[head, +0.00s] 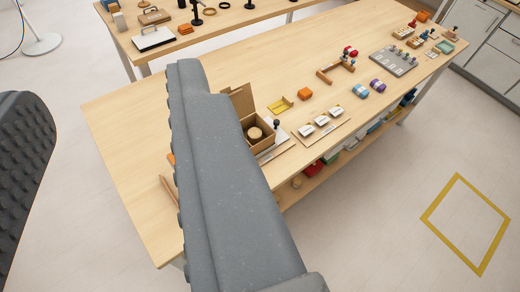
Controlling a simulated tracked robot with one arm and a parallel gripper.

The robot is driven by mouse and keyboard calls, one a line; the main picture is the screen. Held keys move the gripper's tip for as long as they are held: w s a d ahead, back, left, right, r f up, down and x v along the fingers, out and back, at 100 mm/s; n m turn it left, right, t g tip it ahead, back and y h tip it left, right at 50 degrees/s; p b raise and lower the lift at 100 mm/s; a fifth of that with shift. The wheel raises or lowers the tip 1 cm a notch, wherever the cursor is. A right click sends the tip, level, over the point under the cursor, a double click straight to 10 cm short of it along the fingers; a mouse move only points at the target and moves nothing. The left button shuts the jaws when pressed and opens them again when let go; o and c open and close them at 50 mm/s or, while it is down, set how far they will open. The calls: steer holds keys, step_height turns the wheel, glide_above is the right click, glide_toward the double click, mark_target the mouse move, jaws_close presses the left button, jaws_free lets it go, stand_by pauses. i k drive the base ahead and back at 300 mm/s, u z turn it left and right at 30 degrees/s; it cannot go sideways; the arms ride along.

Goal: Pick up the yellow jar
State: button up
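My gripper (105,85) is open and empty, with one thick grey finger at the left edge and the other across the middle of the head view. It looks down on a long wooden table (135,130) from above its near side. I cannot make out a yellow jar. The right finger covers part of the table and whatever lies behind it. A small yellow tray-like thing (281,107) lies on the table right of the finger. A blue and white roundish thing (360,91) and a purple one (378,86) lie further right.
An open cardboard box (262,140) with a round thing inside stands just right of the finger. The table's left part is clear. A second table (215,32) stands behind.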

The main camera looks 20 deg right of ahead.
mark_target(255, 135)
steer(key=u, duration=0.2)
steer(key=k, duration=0.1)
steer(key=z, duration=0.5)
steer(key=i, duration=1.05)
steer(key=z, duration=0.15)
